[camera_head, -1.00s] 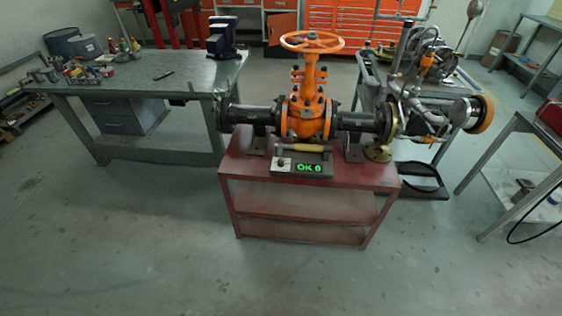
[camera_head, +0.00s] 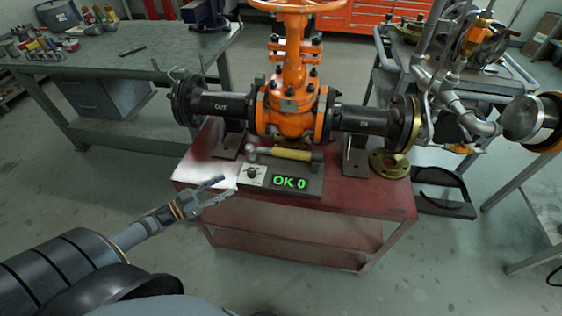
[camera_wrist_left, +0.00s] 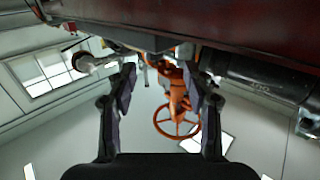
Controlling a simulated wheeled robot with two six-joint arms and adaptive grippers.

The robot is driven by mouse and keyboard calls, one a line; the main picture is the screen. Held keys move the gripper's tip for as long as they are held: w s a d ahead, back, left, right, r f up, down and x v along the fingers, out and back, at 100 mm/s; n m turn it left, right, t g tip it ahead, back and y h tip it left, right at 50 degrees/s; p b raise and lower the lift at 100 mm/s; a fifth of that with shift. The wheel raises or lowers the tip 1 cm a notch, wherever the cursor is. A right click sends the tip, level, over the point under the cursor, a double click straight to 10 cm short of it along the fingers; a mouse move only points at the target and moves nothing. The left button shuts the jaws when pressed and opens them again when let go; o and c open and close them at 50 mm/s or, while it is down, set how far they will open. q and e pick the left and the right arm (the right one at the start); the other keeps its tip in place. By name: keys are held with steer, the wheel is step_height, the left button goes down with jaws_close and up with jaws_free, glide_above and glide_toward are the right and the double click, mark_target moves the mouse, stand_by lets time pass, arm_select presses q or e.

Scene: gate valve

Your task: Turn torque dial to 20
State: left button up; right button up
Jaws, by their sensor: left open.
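The torque dial (camera_head: 252,173) is a small dark knob on a pale plate at the left end of a dark box. The box's display (camera_head: 289,183) reads "OK 0" in green. The box lies near the front edge of the red cart (camera_head: 192,172). My left gripper (camera_head: 222,188) is open and empty, in front of the cart's left front corner, left of the dial and apart from it. In the left wrist view its two fingers (camera_wrist_left: 163,88) stand wide apart; the dial cannot be made out there. My right gripper is not in view.
The orange gate valve (camera_head: 290,100) with black pipe ends stands on the cart behind the box. A yellow-handled hammer (camera_head: 288,154) lies between them. A brass flange (camera_head: 390,164) lies at the cart's right. A grey workbench (camera_head: 120,75) stands at the left.

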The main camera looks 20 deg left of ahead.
mark_target(247, 173)
arm_select(q)
steer(key=shift+h, duration=0.4)
steer(key=x, duration=0.2)
steer(key=b+x, duration=0.1)
steer(key=x, duration=0.1)
steer(key=r+x, duration=0.1)
steer(key=x, duration=0.1)
steer(key=shift+s+d+b, duration=0.1)
steer(key=shift+d+b, duration=0.25)
steer(key=x, duration=0.4)
steer(key=shift+b, duration=0.35)
steer(key=shift+w+d, duration=0.15)
steer(key=shift+w, duration=0.1)
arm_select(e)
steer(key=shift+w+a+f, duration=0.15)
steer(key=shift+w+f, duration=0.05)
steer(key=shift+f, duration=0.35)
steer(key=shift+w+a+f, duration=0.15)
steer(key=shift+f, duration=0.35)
arm_select(q)
steer(key=shift+r, duration=0.1)
jaws_close()
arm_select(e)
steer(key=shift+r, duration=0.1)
